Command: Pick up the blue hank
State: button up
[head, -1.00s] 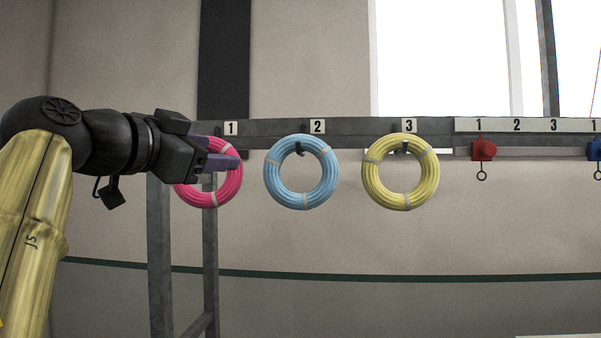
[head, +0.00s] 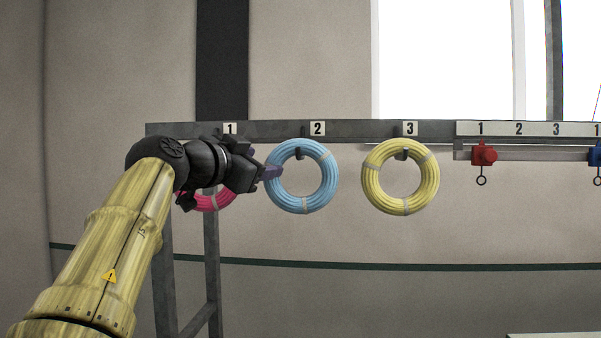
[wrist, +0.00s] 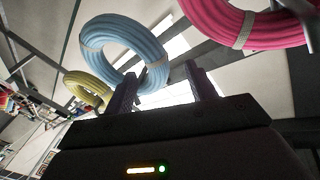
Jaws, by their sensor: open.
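The blue hank (head: 302,207) is a ring of light blue yarn with pale ties, hanging on a hook under label 2 of the rail in the head view. The space between the fingers looks empty. I cannot tell whether the finger touches the hank.
A pink hank (head: 214,203) hangs under label 1, partly hidden behind my arm. A yellow hank (head: 400,208) hangs under label 3. Farther right, a red block (head: 484,154) and a blue block (head: 597,153) hang from a second rail. Space below the hanks is open.

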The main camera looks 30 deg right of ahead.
aim_at(270, 160)
jog(key=shift+w+d+r+p, duration=0.15)
jog(key=shift+w+d+p, duration=0.15)
jog(key=shift+d+p, duration=0.4)
jog(key=p+x, duration=0.2)
jog(key=shift+w+d+p, duration=0.2)
jog(key=shift+d+p, duration=0.1)
jog(key=shift+d, duration=0.05)
jog(key=shift+w+d+f, duration=0.3)
jog(key=shift+w+d, duration=0.1)
jog(key=shift+s, duration=0.1)
jog(key=c, duration=1.1)
